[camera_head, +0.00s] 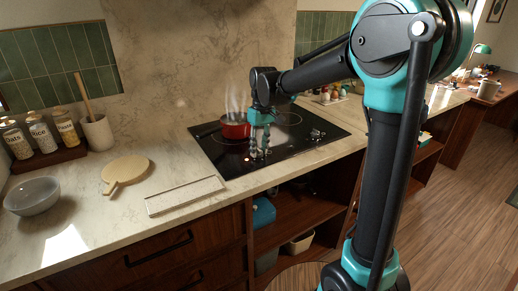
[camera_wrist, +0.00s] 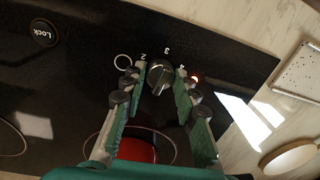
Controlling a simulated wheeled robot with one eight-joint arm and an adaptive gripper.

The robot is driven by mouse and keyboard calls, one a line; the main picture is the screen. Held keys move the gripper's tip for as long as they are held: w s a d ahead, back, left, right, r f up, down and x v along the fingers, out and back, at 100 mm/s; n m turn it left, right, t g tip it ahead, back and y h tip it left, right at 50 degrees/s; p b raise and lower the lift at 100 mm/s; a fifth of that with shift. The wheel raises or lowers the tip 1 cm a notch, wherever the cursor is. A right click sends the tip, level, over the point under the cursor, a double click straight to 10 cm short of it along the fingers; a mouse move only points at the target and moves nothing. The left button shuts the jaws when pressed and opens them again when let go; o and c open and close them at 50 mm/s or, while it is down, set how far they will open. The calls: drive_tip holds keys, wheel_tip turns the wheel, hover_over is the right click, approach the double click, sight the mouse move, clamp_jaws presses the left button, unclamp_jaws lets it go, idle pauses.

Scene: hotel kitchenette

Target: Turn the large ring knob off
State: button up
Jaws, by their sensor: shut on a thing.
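The knob (camera_wrist: 159,72) is dark and round with a raised grip bar, on the black cooktop (camera_head: 213,157). The printed marks 2, 3 and 4 stand around it, and a white ring outline is printed beside it. My gripper (camera_wrist: 160,82) has its two fingers on either side of the knob and is shut on it. In the head view my gripper (camera_head: 259,152) points down at the cooktop's front part and hides the knob. A small red light (camera_wrist: 195,78) glows beside the right finger.
A steaming red pot (camera_head: 234,130) stands on the cooktop just behind my gripper; it also shows in the wrist view (camera_wrist: 137,150). More controls (camera_head: 317,134) lie at the right. A speckled board (camera_head: 185,195) and a wooden board (camera_head: 125,170) lie on the left counter.

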drive_tip(key=shift+n, duration=0.6)
drive_tip(key=o, duration=1.2)
drive_tip(key=shift+c, duration=0.2)
drive_tip(key=shift+r, duration=0.15)
wheel_tip(320, 180, up, 12)
drive_tip(key=shift+w+d, duration=0.3)
drive_tip(key=shift+w, duration=0.05)
